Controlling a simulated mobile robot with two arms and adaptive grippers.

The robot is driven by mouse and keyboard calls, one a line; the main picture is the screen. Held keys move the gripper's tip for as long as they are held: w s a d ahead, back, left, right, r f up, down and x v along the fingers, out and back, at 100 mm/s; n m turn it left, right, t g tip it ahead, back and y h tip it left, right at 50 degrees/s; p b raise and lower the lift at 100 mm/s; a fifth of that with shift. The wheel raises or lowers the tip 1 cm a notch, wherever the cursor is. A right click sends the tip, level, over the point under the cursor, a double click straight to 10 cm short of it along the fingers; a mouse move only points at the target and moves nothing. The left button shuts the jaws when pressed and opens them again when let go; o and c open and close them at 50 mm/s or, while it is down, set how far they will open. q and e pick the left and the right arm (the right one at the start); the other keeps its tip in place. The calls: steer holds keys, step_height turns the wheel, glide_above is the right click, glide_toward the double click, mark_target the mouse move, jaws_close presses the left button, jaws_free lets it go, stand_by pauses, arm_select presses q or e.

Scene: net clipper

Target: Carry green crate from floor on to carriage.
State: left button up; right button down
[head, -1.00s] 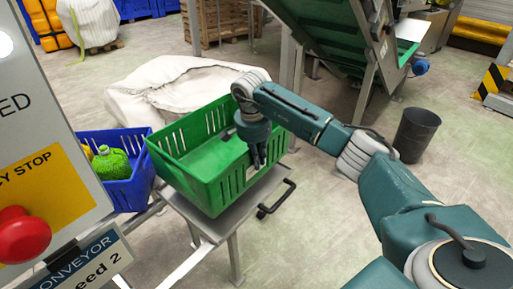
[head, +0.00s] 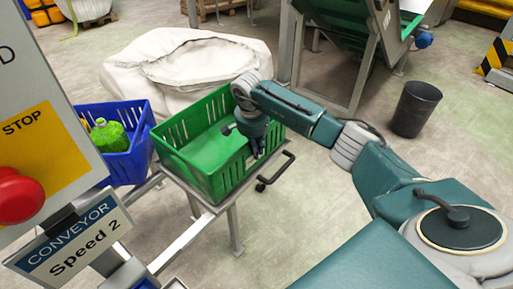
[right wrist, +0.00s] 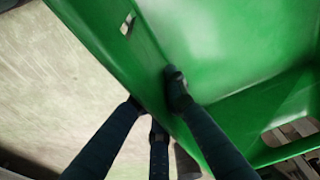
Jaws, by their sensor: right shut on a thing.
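The green crate (head: 190,172) is open-topped and looks empty in the head view. It sits level on the grey metal carriage (head: 234,228), which has thin legs and a black handle (head: 276,172) at its right. My right gripper (head: 257,152) is shut on the crate's right-hand side wall from above. In the right wrist view the dark fingers (right wrist: 160,108) straddle the wall of the green crate (right wrist: 235,45), one inside and others outside. Contact beneath the crate is partly hidden. My left gripper is not in view.
A blue crate (head: 133,165) with a green item (head: 108,135) stands at left. A conveyor control panel (head: 45,130) fills the left edge. A white sack (head: 185,68) lies behind. A dark bin (head: 415,108) stands right, with open floor around it.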

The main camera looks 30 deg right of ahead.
steer(key=shift+w+r, duration=0.15)
steer(key=c, duration=2)
jaws_free()
steer(key=shift+s+f, duration=0.2)
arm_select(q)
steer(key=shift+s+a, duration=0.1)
arm_select(e)
steer(key=shift+o, duration=1)
